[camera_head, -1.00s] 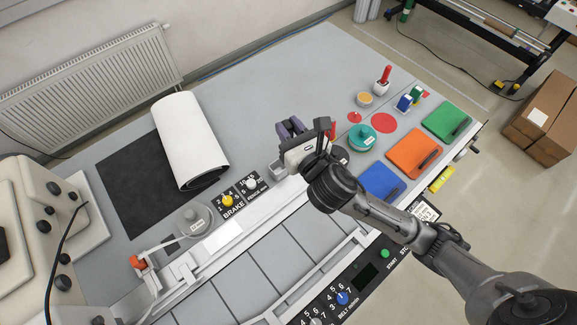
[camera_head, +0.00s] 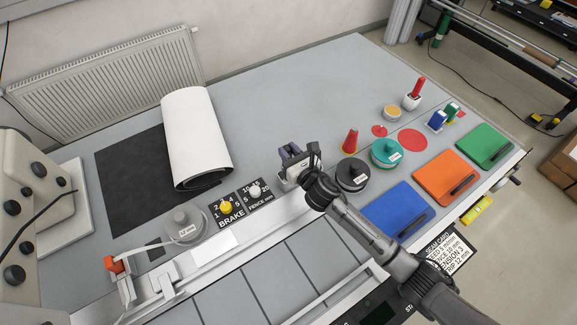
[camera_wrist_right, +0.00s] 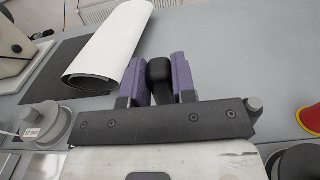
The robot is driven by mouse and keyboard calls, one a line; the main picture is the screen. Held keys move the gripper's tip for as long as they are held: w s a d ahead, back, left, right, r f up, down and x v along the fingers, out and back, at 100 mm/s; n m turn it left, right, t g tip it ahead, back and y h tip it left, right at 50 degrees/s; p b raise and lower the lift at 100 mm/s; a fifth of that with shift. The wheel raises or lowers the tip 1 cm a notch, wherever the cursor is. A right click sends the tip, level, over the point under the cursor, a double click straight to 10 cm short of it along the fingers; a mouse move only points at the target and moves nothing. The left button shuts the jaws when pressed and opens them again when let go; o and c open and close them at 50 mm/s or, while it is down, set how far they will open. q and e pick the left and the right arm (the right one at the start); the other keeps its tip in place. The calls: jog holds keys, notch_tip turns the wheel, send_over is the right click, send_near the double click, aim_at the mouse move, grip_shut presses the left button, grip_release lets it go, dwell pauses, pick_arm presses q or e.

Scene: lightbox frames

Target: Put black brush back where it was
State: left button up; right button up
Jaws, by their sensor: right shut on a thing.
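My right gripper (camera_head: 291,153) is over the table beside the FENCE knob, its purple fingers pointing toward the far side. In the right wrist view, the fingers are shut on a black, rounded piece (camera_wrist_right: 158,78), which looks like part of the black brush. The rest of it is hidden by the gripper body, and I cannot tell whether it touches the table. In the head view the held piece is hardly visible. My left gripper is not in view.
Right of the gripper stand a red cone (camera_head: 350,141), a black round pot (camera_head: 352,174) and a teal spool (camera_head: 386,153). A white roll (camera_head: 195,135) lies on a black mat (camera_head: 130,185) at left. Blue, orange and green pads line the right. The back middle table is clear.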

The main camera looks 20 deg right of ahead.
jog(key=shift+f+b, duration=0.4)
jog(key=shift+f, duration=2.1)
jog(key=o, duration=0.9)
jog(key=shift+o, duration=0.2)
jog(key=shift+r, duration=0.2)
jog(key=shift+s+d+f, duration=0.15)
jog(key=shift+s, duration=0.15)
jog(key=s+d, duration=0.2)
jog(key=s, duration=0.9)
jog(key=shift+d, duration=0.15)
